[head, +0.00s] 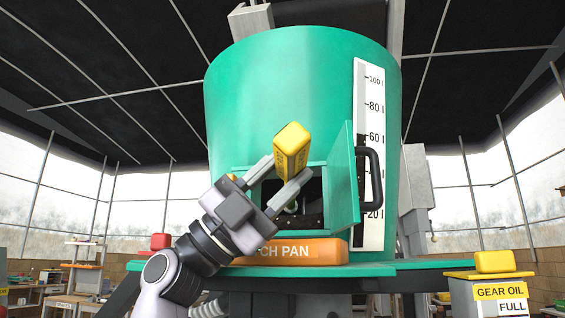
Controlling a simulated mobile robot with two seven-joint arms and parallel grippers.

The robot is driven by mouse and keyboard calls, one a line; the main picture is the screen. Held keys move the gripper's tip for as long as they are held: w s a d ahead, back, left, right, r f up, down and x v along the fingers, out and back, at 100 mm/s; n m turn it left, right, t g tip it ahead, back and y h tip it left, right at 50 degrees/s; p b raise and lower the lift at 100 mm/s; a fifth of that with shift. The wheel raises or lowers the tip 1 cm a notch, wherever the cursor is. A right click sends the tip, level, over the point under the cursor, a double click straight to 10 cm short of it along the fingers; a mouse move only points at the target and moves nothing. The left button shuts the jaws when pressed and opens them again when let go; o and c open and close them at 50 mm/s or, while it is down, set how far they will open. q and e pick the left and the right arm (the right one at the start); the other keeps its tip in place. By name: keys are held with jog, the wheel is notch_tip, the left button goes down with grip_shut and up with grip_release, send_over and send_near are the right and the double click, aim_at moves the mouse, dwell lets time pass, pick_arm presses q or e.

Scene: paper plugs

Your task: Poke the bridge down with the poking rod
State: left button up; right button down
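A large green tank (285,90) stands in front of me in the head view, with a square opening (312,217) low in its front. Its green door (342,180) with a dark handle (371,178) is swung open to the right. My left gripper (287,176) is in front of the opening, its fingers on either side of a yellow block-shaped handle (293,145) with dark lettering. This looks like the grip of the poking rod; no shaft is clearly visible. The opening's inside is dark and mostly covered by the gripper, and I cannot make out the bridge. My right gripper is out of view.
An orange catch pan (318,251) sits below the opening on a green ledge (410,265). A white level scale (369,130) runs up the tank right of the door. A red object (160,242) is at the left, and a gear oil box (497,292) at the lower right.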

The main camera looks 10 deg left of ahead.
aim_at(281, 166)
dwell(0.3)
pick_arm(q)
jog(key=shift+s+d+f+b, duration=0.1)
jog(key=shift+s+f+b, duration=0.05)
jog(key=shift+s+b, duration=0.75)
jog(key=shift+s+d+b, duration=0.2)
jog(key=shift+s+b, duration=0.25)
jog(key=shift+s, duration=1.05)
jog(key=shift+w, duration=0.1)
jog(key=shift+w+r+p, duration=0.25)
jog(key=shift+w+p, duration=0.15)
jog(key=shift+w, duration=0.15)
jog(key=shift+w+a+p, duration=0.15)
jog(key=shift+w+p, duration=0.2)
jog(key=shift+w, duration=0.35)
jog(key=shift+w+a+p, duration=0.1)
jog(key=shift+w+p, duration=0.25)
jog(key=shift+w, duration=0.3)
jog(key=shift+w+a+f, duration=0.1)
jog(key=shift+w, duration=0.35)
